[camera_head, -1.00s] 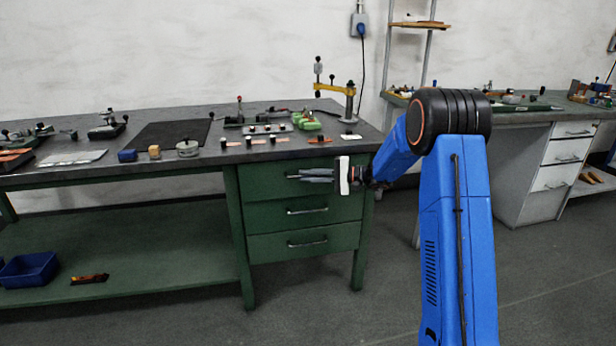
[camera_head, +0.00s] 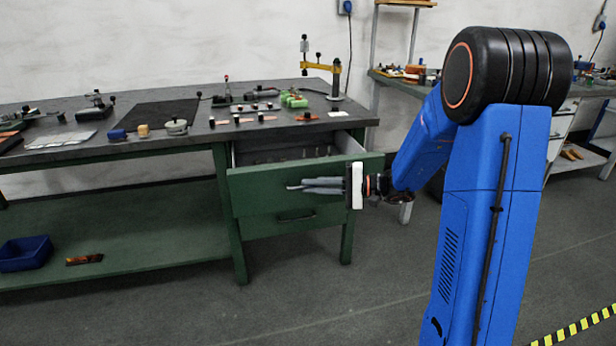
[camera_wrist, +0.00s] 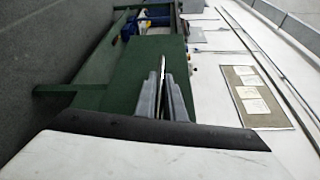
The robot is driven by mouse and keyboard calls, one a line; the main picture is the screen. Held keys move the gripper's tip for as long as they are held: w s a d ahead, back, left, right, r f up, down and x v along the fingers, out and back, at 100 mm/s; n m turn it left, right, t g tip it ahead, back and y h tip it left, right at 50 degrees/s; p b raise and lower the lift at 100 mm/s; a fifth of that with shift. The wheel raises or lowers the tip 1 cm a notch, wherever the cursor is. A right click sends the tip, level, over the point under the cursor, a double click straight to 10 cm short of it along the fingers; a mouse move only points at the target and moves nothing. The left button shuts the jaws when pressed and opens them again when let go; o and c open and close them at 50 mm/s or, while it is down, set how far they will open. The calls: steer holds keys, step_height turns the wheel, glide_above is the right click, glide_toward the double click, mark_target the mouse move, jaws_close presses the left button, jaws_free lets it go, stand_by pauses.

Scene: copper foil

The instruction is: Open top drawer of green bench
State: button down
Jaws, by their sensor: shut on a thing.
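The green bench (camera_head: 110,158) stands at the left and centre of the head view. Its top drawer (camera_head: 260,197) is pulled out, and its open inside shows below the bench top. My gripper (camera_head: 292,187) is at the drawer's front, shut on the drawer handle, which the fingers mostly hide. In the wrist view, the grey fingers (camera_wrist: 165,92) point at the green drawer front (camera_wrist: 130,80). A lower drawer (camera_head: 292,217) is shut beneath.
Small tools and a clamp stand (camera_head: 334,80) sit on the bench top. A blue bin (camera_head: 25,254) lies on the lower shelf. Another bench (camera_head: 590,88) stands at the back right. The floor (camera_head: 330,300) in front is clear.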

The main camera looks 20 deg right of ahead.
steer(key=shift+s, duration=1.65)
steer(key=c, duration=1.8)
jaws_free()
steer(key=shift+c, duration=0.2)
steer(key=shift+d, duration=0.1)
steer(key=v, duration=1.7)
steer(key=shift+d, duration=0.15)
